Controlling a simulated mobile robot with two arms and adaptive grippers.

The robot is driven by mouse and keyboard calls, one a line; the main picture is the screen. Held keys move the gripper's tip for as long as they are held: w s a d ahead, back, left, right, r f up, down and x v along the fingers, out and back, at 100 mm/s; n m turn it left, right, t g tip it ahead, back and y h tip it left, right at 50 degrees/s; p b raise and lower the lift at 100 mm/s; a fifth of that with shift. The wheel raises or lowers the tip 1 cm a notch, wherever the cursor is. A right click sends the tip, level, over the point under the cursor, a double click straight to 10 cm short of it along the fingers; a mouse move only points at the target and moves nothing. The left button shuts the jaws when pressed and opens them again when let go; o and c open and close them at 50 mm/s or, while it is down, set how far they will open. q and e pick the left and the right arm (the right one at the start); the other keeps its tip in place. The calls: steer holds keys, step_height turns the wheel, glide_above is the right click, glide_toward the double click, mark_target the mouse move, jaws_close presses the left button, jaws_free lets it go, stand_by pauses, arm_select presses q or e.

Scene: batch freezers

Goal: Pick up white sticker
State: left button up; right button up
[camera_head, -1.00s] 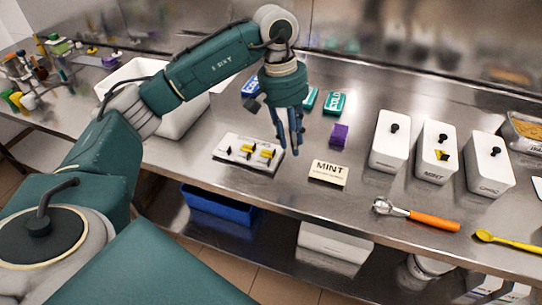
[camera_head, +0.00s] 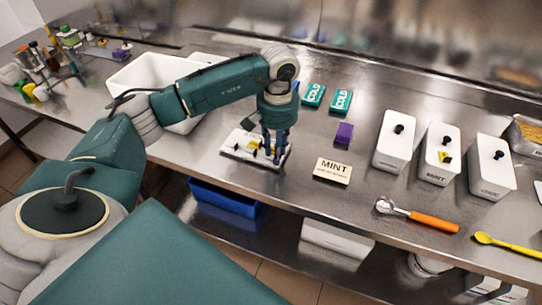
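A white board (camera_head: 232,150) lies flat near the front edge of the steel counter. Small yellow and black pieces (camera_head: 254,143) are on it. I cannot make out a separate white sticker on the board; white on white is too small to tell, and part of the board is behind my fingers. My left gripper (camera_head: 275,156) points down over the right part of the board, fingers apart, with nothing visible between them. I cannot tell whether the fingertips touch the board. My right gripper is not in view.
A MINT sign (camera_head: 333,171), a purple block (camera_head: 344,133) and green COLD packs (camera_head: 341,101) lie to the right. Beyond are white lidded containers (camera_head: 394,150) and an orange-handled scoop (camera_head: 432,222). A white tub (camera_head: 135,78) stands behind my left arm. A blue bin (camera_head: 225,197) is below.

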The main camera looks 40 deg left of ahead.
arm_select(q)
steer(key=shift+f, duration=0.4)
jaws_close()
steer(key=shift+r, duration=0.1)
step_height(320, 180, up, 26)
steer(key=p, duration=0.5)
stand_by(1.7)
